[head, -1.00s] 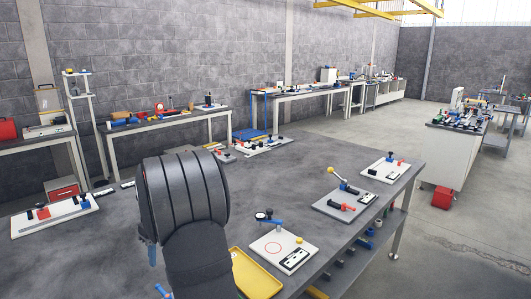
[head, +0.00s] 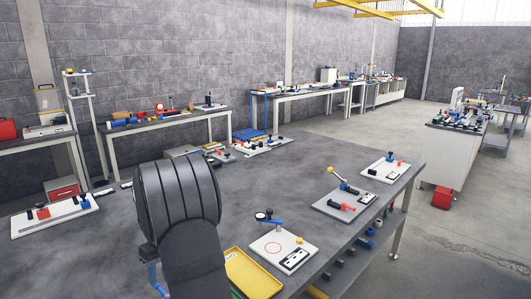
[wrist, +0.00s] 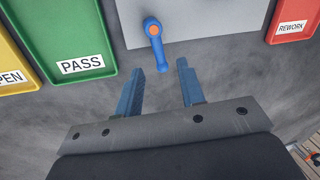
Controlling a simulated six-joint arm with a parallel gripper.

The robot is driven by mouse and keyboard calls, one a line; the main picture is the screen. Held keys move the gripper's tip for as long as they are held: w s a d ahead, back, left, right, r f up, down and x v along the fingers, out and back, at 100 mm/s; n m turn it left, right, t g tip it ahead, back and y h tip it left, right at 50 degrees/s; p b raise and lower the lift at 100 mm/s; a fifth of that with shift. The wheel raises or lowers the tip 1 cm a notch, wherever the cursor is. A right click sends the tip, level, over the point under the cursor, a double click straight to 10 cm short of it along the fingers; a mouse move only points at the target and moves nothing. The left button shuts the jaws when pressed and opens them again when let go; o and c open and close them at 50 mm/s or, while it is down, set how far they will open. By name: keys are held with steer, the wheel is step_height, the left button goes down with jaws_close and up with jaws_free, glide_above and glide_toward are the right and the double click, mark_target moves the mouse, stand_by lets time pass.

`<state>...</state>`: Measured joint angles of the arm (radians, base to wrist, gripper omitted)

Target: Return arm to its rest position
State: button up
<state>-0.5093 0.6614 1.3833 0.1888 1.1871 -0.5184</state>
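My gripper (wrist: 160,88) shows in the wrist view with its two blue fingers apart and nothing between them. It is above the grey tabletop, just short of a light grey plate (wrist: 205,20) that carries a blue lever (wrist: 153,30) with an orange end. In the head view my dark arm hides most of the gripper, and only bits of blue show at its lower left.
In the wrist view, a green PASS tray (wrist: 66,40) and a yellow tray (wrist: 12,55) lie left of the plate, and a red REWORK tray (wrist: 292,22) lies right. The head view shows a fixture board (head: 284,249) and a yellow tray (head: 252,275) right of my arm. The middle tabletop (head: 290,180) is clear.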

steer(key=f, duration=0.3)
steer(key=shift+s+a+f, duration=0.2)
steer(key=shift+s+f, duration=0.1)
steer(key=shift+f, duration=0.05)
steer(key=shift+f+m, duration=0.25)
steer(key=shift+m, duration=0.05)
steer(key=shift+w+d+m+t+y, duration=0.15)
steer(key=shift+w+d+m, duration=0.1)
steer(key=shift+m, duration=0.5)
steer(key=shift+w+d+m+t+y, duration=0.1)
steer(key=shift+d+m+t+y, duration=0.1)
steer(key=shift+m, duration=0.55)
steer(key=n, duration=0.2)
steer(key=a+n, duration=0.1)
steer(key=shift+s+r, duration=0.15)
steer(key=shift+s, duration=0.15)
step_height(320, 180, up, 14)
steer(key=w+d, duration=0.1)
steer(key=w, duration=0.1)
steer(key=shift+d+n, duration=0.3)
